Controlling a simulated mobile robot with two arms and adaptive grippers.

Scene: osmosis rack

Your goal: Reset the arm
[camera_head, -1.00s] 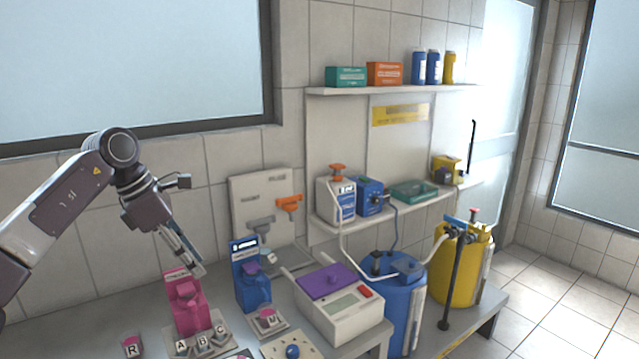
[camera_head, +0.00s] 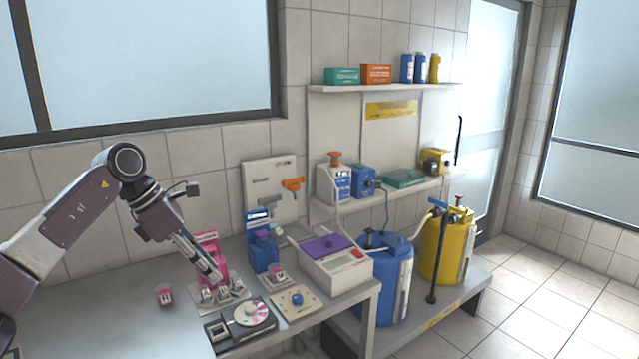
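My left arm comes in from the left, bent at a dark joint. Its gripper (camera_head: 214,274) points down and to the right, in front of the pink dispenser (camera_head: 208,255) and over the tray of small lettered cups (camera_head: 224,293). The fingers look close together, but I cannot tell whether they are open or shut, or whether they touch a cup. My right gripper is not in view.
A pink cup (camera_head: 165,295) stands left of the tray. A blue dispenser (camera_head: 263,250), a white device with a purple lid (camera_head: 327,250) and a dial plate (camera_head: 297,300) stand on the bench. Blue (camera_head: 388,280) and yellow (camera_head: 447,250) drums stand at right. The bench's left part is clear.

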